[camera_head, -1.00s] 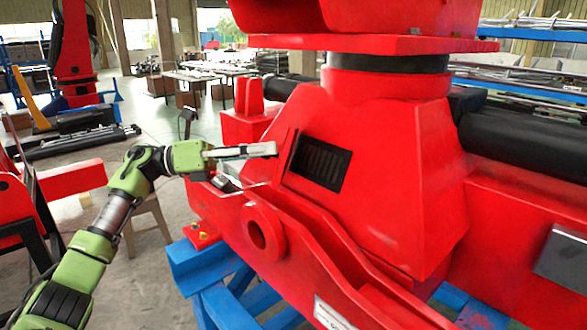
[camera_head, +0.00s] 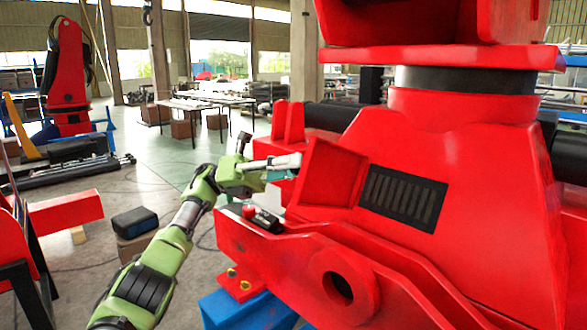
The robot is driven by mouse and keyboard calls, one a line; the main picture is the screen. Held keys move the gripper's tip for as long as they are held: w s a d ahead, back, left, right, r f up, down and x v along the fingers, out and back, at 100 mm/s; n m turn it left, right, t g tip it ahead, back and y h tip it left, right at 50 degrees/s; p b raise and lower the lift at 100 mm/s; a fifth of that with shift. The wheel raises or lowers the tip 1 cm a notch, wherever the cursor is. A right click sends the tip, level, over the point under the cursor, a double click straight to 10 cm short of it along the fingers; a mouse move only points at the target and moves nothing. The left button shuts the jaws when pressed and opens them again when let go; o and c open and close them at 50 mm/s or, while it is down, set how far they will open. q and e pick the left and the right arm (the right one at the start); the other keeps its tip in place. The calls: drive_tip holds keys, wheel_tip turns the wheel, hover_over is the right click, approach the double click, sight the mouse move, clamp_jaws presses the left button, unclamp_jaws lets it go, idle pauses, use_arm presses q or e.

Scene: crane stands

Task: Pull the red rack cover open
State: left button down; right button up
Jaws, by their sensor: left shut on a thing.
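The red rack cover (camera_head: 332,173) is a flat panel swung out to the left of the black slotted rack (camera_head: 403,197) in the side of the big red crane body. It stands open, and the rack is uncovered. My left gripper (camera_head: 296,161) reaches in from the left, with its light fingers at the cover's upper left edge. It is shut on the red rack cover; the exact contact is small and partly hidden. My right gripper is not in view.
A red lug with a round hole (camera_head: 338,288) and a red beam project in front of the rack. A blue stand (camera_head: 248,310) is below. A black box (camera_head: 135,222) sits at the left. Open floor lies behind my left arm, with tables (camera_head: 205,101) farther back.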

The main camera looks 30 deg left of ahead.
use_arm(q)
drive_tip(key=shift+w+a+f+g, duration=0.15)
drive_tip(key=shift+a+g, duration=0.1)
drive_tip(key=shift+g, duration=0.15)
drive_tip(key=c, duration=1.8)
unclamp_jaws()
drive_tip(key=shift+r, duration=0.2)
wheel_tip(320, 180, up, 10)
drive_tip(key=shift+f, duration=0.1)
drive_tip(key=shift+f, duration=0.1)
